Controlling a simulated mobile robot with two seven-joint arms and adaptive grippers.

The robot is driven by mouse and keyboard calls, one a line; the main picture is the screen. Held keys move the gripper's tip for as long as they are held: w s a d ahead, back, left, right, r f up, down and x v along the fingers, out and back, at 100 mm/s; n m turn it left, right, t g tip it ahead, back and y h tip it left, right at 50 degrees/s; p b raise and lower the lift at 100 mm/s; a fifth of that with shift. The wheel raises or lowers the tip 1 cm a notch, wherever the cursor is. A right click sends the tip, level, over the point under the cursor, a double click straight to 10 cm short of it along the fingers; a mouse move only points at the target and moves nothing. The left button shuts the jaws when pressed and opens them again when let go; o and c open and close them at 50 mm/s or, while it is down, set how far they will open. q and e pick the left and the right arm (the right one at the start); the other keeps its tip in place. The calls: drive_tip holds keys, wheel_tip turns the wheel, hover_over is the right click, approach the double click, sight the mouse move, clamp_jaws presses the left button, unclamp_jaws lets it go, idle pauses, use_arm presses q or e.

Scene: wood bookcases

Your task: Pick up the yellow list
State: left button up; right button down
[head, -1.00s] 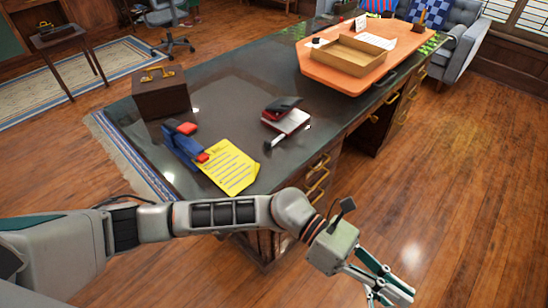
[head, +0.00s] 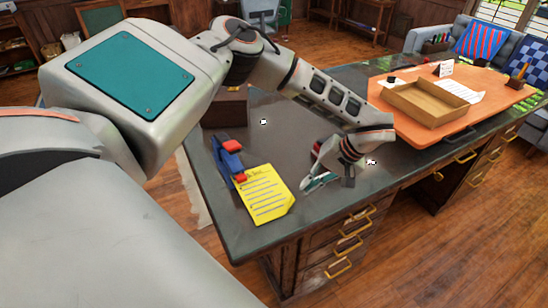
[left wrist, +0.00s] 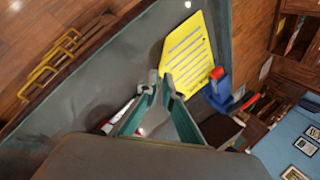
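The yellow list (head: 264,195) is a yellow sheet with dark lines of writing, lying flat near the front edge of the dark desk. It also shows in the left wrist view (left wrist: 187,55), ahead of the fingertips. My left gripper (head: 310,184) is over the desk, to the right of the list and apart from it. My right gripper is in neither view.
A blue and red object (head: 228,158) touches or sits close to the list's left corner. A red and white item is partly hidden behind my gripper. An orange board (head: 400,130) bears a shallow open box (head: 432,118). Drawer handles (head: 348,243) line the desk's front.

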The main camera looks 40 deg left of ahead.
sight(296, 204)
use_arm(q)
drive_tip(key=x, duration=0.7)
drive_tip(key=shift+s+f+p, duration=0.15)
drive_tip(key=shift+f+p, duration=0.05)
drive_tip(key=shift+p, duration=0.1)
clamp_jaws()
drive_tip(key=shift+r, duration=0.15)
